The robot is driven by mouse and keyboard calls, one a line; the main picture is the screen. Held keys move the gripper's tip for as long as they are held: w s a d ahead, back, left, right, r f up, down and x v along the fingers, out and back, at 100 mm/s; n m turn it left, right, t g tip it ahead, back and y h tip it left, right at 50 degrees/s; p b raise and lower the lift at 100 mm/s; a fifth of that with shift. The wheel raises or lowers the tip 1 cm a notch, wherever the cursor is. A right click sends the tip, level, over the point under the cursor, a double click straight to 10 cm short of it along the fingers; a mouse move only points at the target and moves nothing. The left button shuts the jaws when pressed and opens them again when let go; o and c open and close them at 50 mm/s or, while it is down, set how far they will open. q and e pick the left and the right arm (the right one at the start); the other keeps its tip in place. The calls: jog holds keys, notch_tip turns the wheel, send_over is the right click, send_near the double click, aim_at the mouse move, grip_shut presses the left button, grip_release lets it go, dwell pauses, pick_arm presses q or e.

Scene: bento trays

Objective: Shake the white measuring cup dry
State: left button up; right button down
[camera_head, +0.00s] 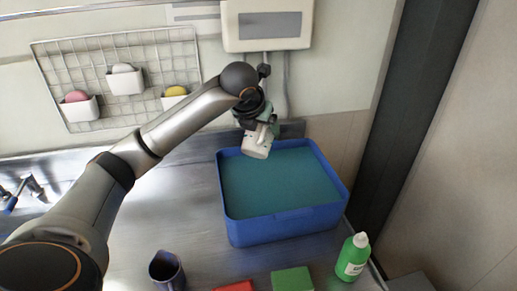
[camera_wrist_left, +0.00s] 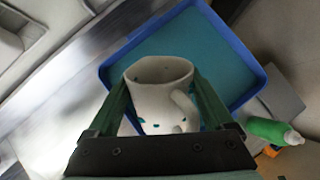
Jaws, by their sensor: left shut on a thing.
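The white measuring cup (camera_head: 257,147) is held in my left gripper (camera_head: 262,127), above the back left part of a blue tub. In the left wrist view the cup (camera_wrist_left: 160,98) sits between the two green fingers of my left gripper (camera_wrist_left: 158,110), with its handle toward the right. Several small teal spots show on the cup's wall. The cup is tilted in the head view. My right gripper is in neither view.
The blue tub (camera_head: 283,223) of teal water stands on the metal counter (camera_head: 190,210). In front are a dark cup (camera_head: 166,270), a red block (camera_head: 235,287), a green block (camera_head: 292,280) and a green bottle (camera_head: 352,258). A wire rack (camera_head: 140,45) hangs on the back wall.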

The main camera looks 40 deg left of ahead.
pick_arm(q)
jog(key=shift+r, duration=0.35)
jog(key=shift+f, duration=1.75)
dwell(1.3)
dwell(0.4)
